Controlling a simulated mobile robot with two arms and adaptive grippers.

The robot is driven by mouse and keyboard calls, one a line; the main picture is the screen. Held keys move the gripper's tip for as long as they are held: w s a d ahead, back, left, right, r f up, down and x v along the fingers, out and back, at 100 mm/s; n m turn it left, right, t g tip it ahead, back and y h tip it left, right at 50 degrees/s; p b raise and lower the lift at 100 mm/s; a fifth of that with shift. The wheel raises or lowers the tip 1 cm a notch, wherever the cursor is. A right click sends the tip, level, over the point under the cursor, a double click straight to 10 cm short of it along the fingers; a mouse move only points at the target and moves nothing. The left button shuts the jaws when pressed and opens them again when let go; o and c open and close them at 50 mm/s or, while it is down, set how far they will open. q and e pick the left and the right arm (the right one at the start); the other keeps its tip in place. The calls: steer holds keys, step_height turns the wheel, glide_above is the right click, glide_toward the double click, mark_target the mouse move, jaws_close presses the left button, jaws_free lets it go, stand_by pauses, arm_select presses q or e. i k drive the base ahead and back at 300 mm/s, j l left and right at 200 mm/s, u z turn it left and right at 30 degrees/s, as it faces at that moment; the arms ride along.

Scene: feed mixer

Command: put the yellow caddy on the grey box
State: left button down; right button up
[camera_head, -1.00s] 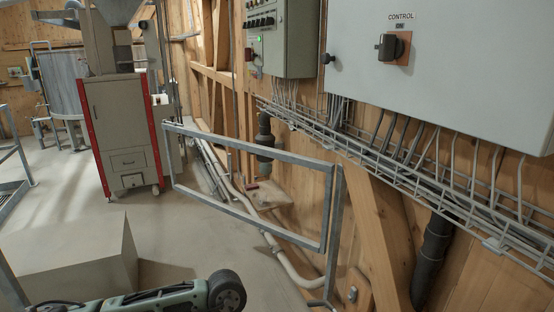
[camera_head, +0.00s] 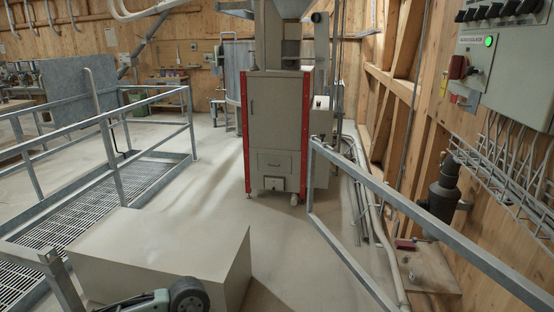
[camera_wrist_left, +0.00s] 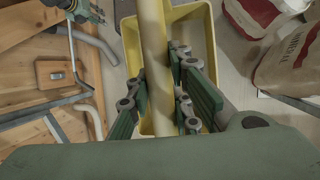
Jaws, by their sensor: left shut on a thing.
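The yellow caddy (camera_wrist_left: 195,28) shows in the left wrist view, an open tray with a thick pale yellow bar handle (camera_wrist_left: 153,40) running along its middle. My left gripper (camera_wrist_left: 160,90) is shut on this handle, with green fingers on both sides of it. The caddy hangs above a pale floor in that view and does not show in the head view. The grey box (camera_head: 165,245) stands on the floor at the lower left of the head view, with a bare flat top. Part of my arm crosses its front edge. My right gripper is not in view.
A metal railing (camera_head: 350,262) crosses the right side. A railed grating platform (camera_head: 120,205) lies left of the box. A cabinet with red edges (camera_head: 278,125) stands behind. Floor between box and cabinet is clear. Paper sacks (camera_wrist_left: 290,60) show in the wrist view.

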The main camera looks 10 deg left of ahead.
mark_target(200, 244)
steer(key=i+l+u, duration=0.1)
steer(key=i+u, duration=0.15)
steer(key=i, duration=1.4)
steer(key=i+u, duration=0.4)
steer(key=i+l+u, duration=0.15)
steer(key=i+u, duration=0.25)
steer(key=i, duration=0.2)
steer(key=i+l+u, duration=0.3)
steer(key=i+u, duration=0.15)
steer(key=i+l+u, duration=0.4)
